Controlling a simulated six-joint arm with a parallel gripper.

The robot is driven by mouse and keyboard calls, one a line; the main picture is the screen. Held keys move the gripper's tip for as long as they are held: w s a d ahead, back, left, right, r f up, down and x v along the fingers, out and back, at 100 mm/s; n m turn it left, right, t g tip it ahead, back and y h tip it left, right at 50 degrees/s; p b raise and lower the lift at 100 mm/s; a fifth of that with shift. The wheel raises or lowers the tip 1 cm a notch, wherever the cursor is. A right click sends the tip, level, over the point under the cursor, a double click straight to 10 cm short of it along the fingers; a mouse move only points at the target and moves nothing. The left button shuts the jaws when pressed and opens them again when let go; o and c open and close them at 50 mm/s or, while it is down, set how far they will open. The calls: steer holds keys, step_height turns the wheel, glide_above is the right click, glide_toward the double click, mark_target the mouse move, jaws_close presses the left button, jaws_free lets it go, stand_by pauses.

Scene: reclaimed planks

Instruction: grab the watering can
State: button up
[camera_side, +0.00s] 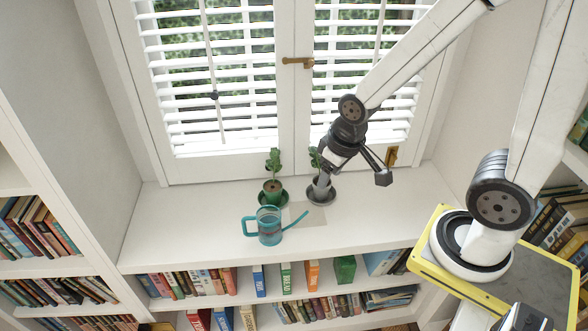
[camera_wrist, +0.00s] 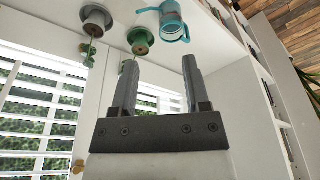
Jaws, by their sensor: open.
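The teal watering can (camera_side: 269,228) stands upright on the white window shelf, near its front edge. Its loop handle points left and its thin spout rises to the right. In the wrist view, which is upside down, the can (camera_wrist: 171,20) shows at the top, beyond the fingertips. My gripper (camera_side: 353,172) is open and hangs above the shelf, to the right of the can and farther back, near the window. In the wrist view, my gripper (camera_wrist: 160,63) has its two fingers spread with nothing between them. It is well apart from the can.
A plant in a green pot (camera_side: 272,190) stands behind the can. A plant in a grey pot (camera_side: 321,191) stands right of it, partly hidden by my gripper. Shuttered windows (camera_side: 235,85) rise behind. Bookshelves (camera_side: 285,283) lie below. The shelf left of the can is clear.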

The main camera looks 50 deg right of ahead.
steer(key=w, duration=0.1)
steer(key=m+g, duration=0.2)
steer(key=m, duration=0.9)
glide_above(246, 236)
steer(key=f, duration=1.7)
steer(key=shift+d, duration=0.25)
steer(key=shift+w+a+f+g, duration=0.15)
steer(key=shift+w+f+g, duration=0.15)
steer(key=shift+f, duration=0.3)
steer(key=shift+f, duration=0.1)
steer(key=shift+f, duration=1.2)
steer(key=shift+f, duration=2.6)
